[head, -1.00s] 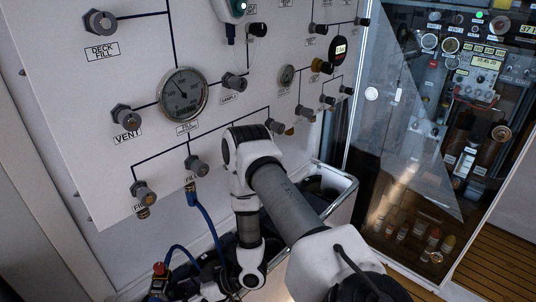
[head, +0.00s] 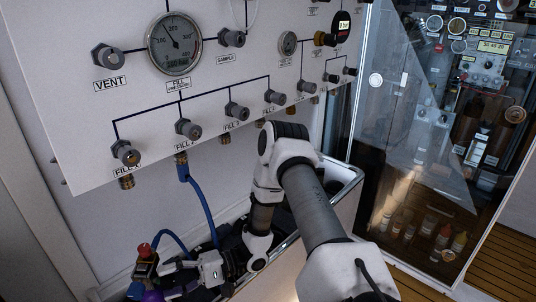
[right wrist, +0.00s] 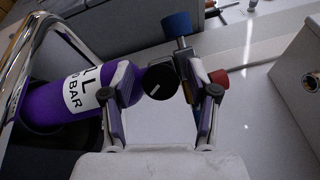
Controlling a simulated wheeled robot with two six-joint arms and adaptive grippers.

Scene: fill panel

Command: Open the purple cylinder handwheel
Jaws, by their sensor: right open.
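The purple cylinder (right wrist: 70,98) lies at the left of the right wrist view, with a white label partly reading "BAR". It barely shows at the bottom of the head view (head: 152,296). Its round black handwheel (right wrist: 159,82), with a pale mark, faces the wrist camera. My right gripper (right wrist: 165,92) is open, with one finger on each side of the handwheel; I cannot tell whether they touch it. In the head view the right gripper (head: 184,280) is low, beside the valve. My left gripper is not in view.
A valve fitting carries a red knob (head: 144,249) and a blue-ended part (right wrist: 177,24). A blue hose (head: 203,205) rises to the white fill panel (head: 225,75). A rimmed bin (head: 345,190) surrounds my right arm's lower area. A glass cabinet (head: 420,150) stands right.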

